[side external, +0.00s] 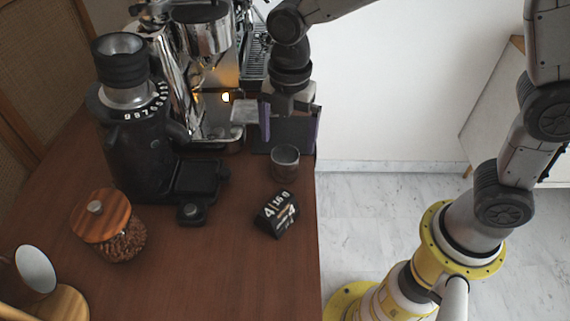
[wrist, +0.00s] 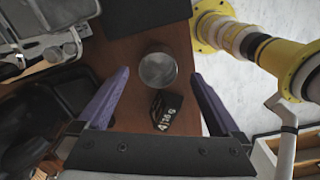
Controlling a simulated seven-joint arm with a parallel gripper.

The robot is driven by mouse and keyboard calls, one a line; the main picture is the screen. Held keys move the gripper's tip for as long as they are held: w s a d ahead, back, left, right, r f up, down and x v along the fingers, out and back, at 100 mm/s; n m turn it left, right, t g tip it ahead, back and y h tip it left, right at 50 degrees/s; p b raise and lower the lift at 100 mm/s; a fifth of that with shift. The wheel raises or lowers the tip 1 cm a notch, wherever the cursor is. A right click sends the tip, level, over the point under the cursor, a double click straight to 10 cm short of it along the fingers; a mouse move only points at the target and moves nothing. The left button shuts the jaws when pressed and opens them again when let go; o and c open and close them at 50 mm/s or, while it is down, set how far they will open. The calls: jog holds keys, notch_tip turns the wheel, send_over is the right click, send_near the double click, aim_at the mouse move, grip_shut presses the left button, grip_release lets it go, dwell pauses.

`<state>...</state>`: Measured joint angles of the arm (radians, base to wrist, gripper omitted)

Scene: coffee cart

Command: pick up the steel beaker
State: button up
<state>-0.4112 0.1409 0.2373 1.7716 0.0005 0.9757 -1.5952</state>
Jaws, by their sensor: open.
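The steel beaker (side external: 285,164) is a small grey metal cup that stands upright on the brown wooden counter, near its right edge. In the wrist view I look down on the beaker (wrist: 157,69), which appears between and beyond my fingers. My gripper (side external: 291,136) is open and empty, with its purple-sided fingers spread wide. It is above and behind the beaker in the side view and does not visibly touch it. My gripper (wrist: 157,84) also shows in the wrist view, one finger on each side.
A black flip clock (side external: 277,214) stands just in front of the beaker. A black coffee grinder (side external: 136,140) and an espresso machine (side external: 205,85) stand left and behind. A jar of beans (side external: 122,240) and a round mirror (side external: 36,270) are further left. The front counter (side external: 235,285) is clear.

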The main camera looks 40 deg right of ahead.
aim_at(285, 161)
jog(key=shift+a+f, duration=0.15)
jog(key=shift+f, duration=1.65)
jog(key=shift+a+f, duration=0.15)
jog(key=shift+f, duration=1.6)
jog(key=c, duration=1.4)
